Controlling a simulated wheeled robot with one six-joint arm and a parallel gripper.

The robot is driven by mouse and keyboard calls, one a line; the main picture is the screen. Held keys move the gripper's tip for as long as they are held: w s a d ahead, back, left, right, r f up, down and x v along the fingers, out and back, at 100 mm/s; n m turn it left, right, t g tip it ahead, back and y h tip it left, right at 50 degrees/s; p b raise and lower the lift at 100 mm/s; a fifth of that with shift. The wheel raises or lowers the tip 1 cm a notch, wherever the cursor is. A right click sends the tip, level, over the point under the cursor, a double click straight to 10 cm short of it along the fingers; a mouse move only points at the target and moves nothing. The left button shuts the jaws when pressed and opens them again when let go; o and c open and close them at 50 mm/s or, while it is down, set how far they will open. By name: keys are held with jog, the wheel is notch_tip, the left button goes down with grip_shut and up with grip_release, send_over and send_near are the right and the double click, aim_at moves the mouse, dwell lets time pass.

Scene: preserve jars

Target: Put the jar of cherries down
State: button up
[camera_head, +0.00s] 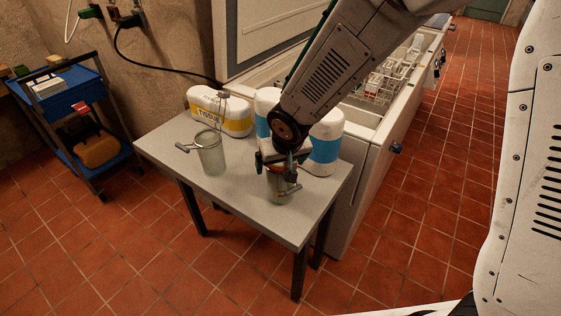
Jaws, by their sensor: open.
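A glass jar (277,190) stands upright near the front right corner of the small grey table (238,195). My gripper (279,164) is directly above it, pointing down, with its open fingers at the jar's upper part. The fingers and wrist hide the jar's top, and I cannot tell whether they touch the glass. What is inside the jar is too small to make out, so I cannot confirm cherries. A second glass jar (211,158), apparently empty with a wire clasp, stands to the left on the same table.
A yellow-and-white package (220,110) and white-and-blue containers (325,142) stand along the table's back. An open chest freezer (365,160) with wire baskets (385,85) is behind. A blue cart (75,90) stands at left. The table's front middle is clear.

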jog(key=v, duration=1.2)
jog(key=shift+r, duration=0.2)
jog(key=s+d+r+m, duration=0.1)
jog(key=s+d+r, duration=0.15)
jog(key=d, duration=0.25)
jog(key=s+d+r+g+h, duration=0.1)
jog(key=s+d+r, duration=0.1)
jog(key=s+d, duration=0.3)
jog(key=s+d+r+m, duration=0.1)
jog(key=s+d+r, duration=0.1)
jog(key=d, duration=0.4)
jog(key=s+d+r+g, duration=0.1)
jog(key=s+d, duration=0.1)
jog(key=s, duration=0.4)
jog(key=s+d+g, duration=0.1)
jog(key=s+d, duration=0.2)
jog(key=s, duration=0.4)
jog(key=shift+d+r+m, duration=0.35)
jog(key=shift+r+m, duration=0.05)
jog(key=shift+c, duration=0.3)
